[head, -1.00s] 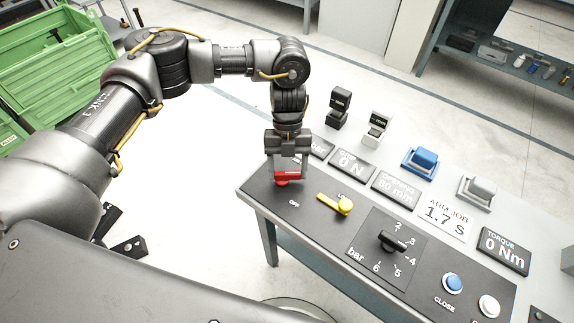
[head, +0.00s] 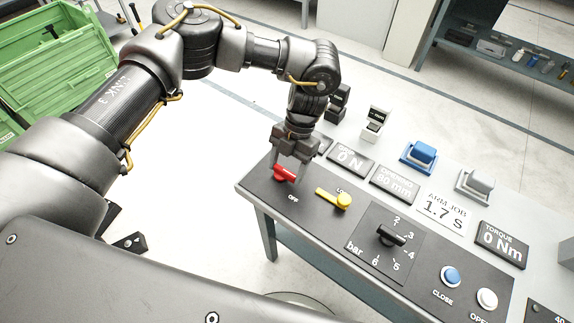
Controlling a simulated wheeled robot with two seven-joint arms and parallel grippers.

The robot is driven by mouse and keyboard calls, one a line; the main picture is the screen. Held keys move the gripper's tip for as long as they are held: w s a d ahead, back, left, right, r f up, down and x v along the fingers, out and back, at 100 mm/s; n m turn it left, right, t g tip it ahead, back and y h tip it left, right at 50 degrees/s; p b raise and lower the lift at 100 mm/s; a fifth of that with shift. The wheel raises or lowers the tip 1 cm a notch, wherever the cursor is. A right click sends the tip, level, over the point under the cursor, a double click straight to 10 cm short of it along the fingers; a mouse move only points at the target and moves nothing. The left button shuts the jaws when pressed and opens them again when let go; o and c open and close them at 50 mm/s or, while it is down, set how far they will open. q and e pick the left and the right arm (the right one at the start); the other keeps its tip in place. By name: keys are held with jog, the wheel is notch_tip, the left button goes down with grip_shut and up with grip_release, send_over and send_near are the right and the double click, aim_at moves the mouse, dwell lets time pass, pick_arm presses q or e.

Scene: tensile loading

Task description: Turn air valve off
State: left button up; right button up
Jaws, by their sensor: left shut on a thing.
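The red air valve handle (head: 284,174) is at the left end of the black control panel, above the printed word OFF. My left gripper (head: 290,167) points down over it, with its fingers shut on the red handle. The fingers hide part of the handle, so its exact angle is hard to tell.
A yellow lever (head: 334,198) lies just right of the red handle. A black bar dial (head: 390,236), a blue CLOSE button (head: 450,277) and a white button (head: 487,299) follow. Display plates and blocks line the back. A green crate (head: 60,62) stands at far left.

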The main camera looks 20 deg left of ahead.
dwell(0.5)
pick_arm(q)
jog(key=o, duration=1)
jog(key=shift+r, duration=0.15)
jog(key=v, duration=1)
jog(key=shift+w+d+r, duration=0.15)
jog(key=shift+w+r, duration=0.05)
jog(key=shift+r, duration=0.05)
